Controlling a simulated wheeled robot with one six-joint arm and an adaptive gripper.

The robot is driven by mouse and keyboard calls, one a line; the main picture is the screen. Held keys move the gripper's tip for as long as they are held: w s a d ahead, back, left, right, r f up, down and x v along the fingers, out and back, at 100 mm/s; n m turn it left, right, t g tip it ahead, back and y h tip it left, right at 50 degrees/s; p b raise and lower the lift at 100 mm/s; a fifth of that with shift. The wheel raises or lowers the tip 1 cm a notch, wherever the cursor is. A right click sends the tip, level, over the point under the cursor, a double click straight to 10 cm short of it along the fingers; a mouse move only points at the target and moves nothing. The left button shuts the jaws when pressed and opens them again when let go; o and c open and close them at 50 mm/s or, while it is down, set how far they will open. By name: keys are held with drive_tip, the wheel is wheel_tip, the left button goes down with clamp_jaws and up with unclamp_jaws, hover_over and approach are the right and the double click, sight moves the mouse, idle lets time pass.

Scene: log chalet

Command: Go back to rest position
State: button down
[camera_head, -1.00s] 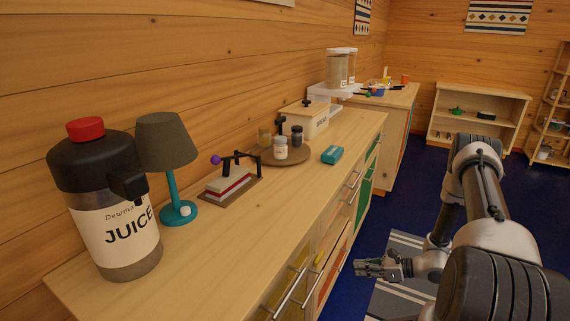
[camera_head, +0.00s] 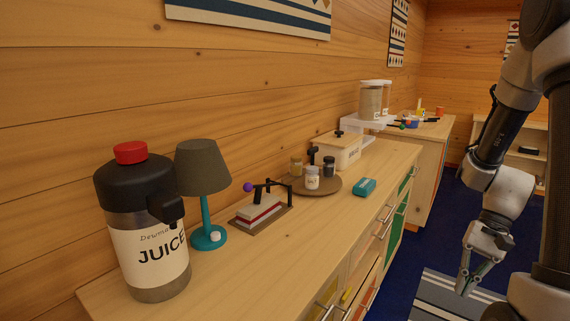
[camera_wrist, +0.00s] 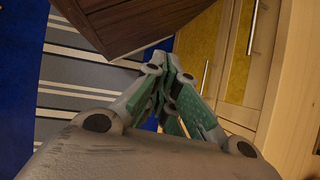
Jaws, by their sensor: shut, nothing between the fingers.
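My gripper (camera_head: 467,283) hangs at the right in the head view, pointing down over the floor in front of the counter. It is clear of the counter and holds nothing. In the wrist view its green-padded fingers (camera_wrist: 172,85) meet at the tips. The striped rug and the drawer fronts show behind them.
The wooden counter (camera_head: 290,262) carries a juice dispenser (camera_head: 150,255), a teal lamp (camera_head: 204,190), a lever device (camera_head: 261,208), a round tray (camera_head: 335,190) with jars and a teal box (camera_head: 364,187). A striped rug (camera_head: 436,299) lies on the blue floor. A dark brown wooden block-like piece (camera_wrist: 130,22) shows in the wrist view.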

drive_tip(key=s+a+r+n+t+h, duration=0.1)
drive_tip(key=s+r+n+t+h, duration=0.1)
drive_tip(key=r, duration=0.8)
drive_tip(key=s+a+r+n+t+h, duration=0.2)
drive_tip(key=s+r+n+t+h, duration=0.1)
drive_tip(key=r, duration=0.8)
drive_tip(key=s+n+t, duration=0.1)
drive_tip(key=n+t, duration=0.1)
drive_tip(key=t, duration=0.1)
drive_tip(key=shift+n, duration=0.3)
drive_tip(key=shift+a, duration=0.1)
